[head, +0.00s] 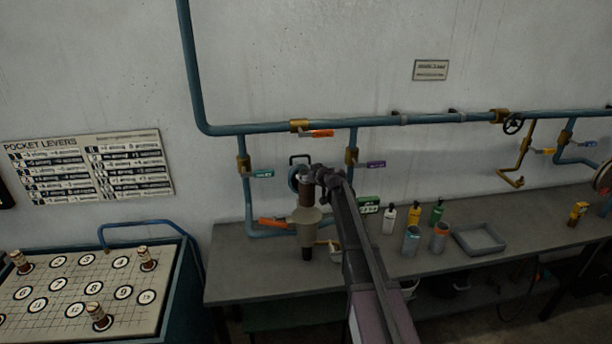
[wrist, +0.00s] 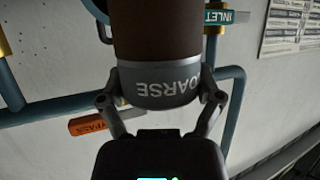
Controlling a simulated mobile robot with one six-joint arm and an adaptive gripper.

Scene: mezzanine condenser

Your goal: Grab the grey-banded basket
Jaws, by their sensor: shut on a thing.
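In the wrist view, the basket (wrist: 160,84) is a dark brown cylinder with a grey band near its lower end. The visible letters "OARSE" on the band read upside down. My gripper (wrist: 161,97) is shut on it, one finger at each side of the band. The basket's upper end is out of that frame. In the head view, my gripper (head: 315,176) is at the wall pipes, above the back of the bench. A beige strainer body (head: 306,217) shows just below my gripper.
Bottles (head: 414,214) and a grey tray (head: 480,239) stand on the bench (head: 270,284) to the right. A numbered board (head: 78,290) holds brown pieces at left.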

